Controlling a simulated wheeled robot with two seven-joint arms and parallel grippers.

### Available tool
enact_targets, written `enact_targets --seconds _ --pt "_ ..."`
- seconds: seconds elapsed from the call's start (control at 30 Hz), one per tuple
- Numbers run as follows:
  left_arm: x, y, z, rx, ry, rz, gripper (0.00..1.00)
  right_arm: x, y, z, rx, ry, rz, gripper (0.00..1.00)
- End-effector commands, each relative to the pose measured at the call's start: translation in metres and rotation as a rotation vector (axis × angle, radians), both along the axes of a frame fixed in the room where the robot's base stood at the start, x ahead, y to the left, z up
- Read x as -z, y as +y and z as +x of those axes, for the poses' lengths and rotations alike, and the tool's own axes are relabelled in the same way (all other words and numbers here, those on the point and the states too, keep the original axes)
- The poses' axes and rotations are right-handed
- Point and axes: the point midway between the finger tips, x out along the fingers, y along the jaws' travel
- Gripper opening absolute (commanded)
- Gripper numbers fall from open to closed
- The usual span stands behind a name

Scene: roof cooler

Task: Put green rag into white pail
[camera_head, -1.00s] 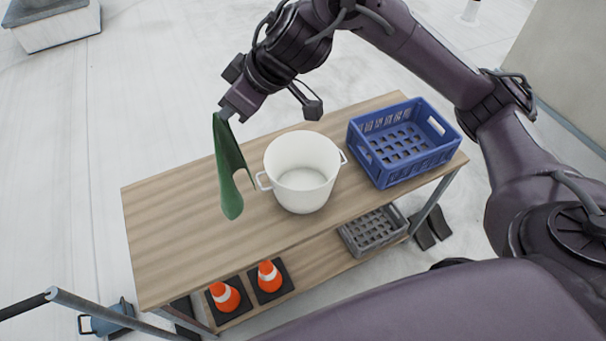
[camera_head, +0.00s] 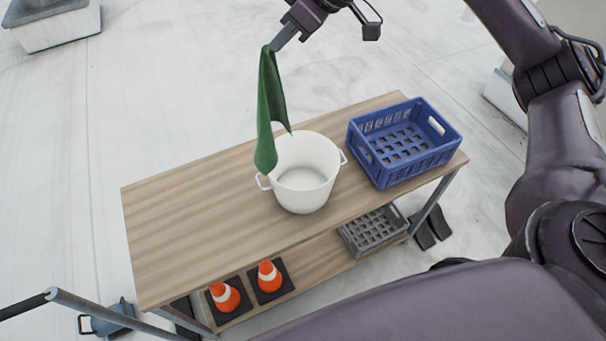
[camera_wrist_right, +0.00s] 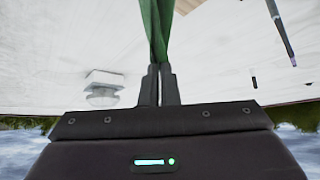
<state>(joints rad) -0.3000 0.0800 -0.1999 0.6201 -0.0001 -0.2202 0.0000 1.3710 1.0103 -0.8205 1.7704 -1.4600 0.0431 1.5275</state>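The green rag (camera_head: 268,110) hangs from my right gripper (camera_head: 276,43) at the upper middle of the head view. The white pail (camera_head: 303,172) stands upright on the wooden table, and its visible inside looks empty. The rag's lower end shows in front of the pail's left rim; I cannot tell whether it touches. In the right wrist view, the fingers of my right gripper (camera_wrist_right: 160,72) are closed on the rag (camera_wrist_right: 156,25). My left gripper is not in view.
A blue crate (camera_head: 380,178) stands right of the pail on the table (camera_head: 180,220). Below, a shelf holds two orange cones (camera_head: 269,274) and a grey crate (camera_head: 372,231). The table's left part is clear.

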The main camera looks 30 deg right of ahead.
Motion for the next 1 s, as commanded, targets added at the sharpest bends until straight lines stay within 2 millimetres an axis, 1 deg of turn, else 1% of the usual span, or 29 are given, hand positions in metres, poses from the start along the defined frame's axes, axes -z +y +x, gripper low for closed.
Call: enact_targets --seconds 0.03,0.2,0.4,0.5,0.7,1.0 --pt "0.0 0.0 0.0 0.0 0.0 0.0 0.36 -0.002 -0.008 0.003 0.004 0.0 0.001 0.0" --pt "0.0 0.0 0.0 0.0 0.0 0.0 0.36 -0.005 -0.032 0.013 0.005 0.0 0.0 0.0" --pt "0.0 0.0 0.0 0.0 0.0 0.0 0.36 -0.006 -0.054 0.022 0.003 0.0 0.002 0.0" --pt "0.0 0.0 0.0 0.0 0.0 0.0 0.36 -0.007 -0.062 0.025 0.001 0.0 0.0 0.0" --pt "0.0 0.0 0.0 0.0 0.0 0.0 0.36 -0.007 -0.068 0.027 0.0 0.0 0.0 0.0" --pt "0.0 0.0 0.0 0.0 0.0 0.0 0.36 -0.007 -0.068 0.027 0.0 0.0 0.0 0.0"
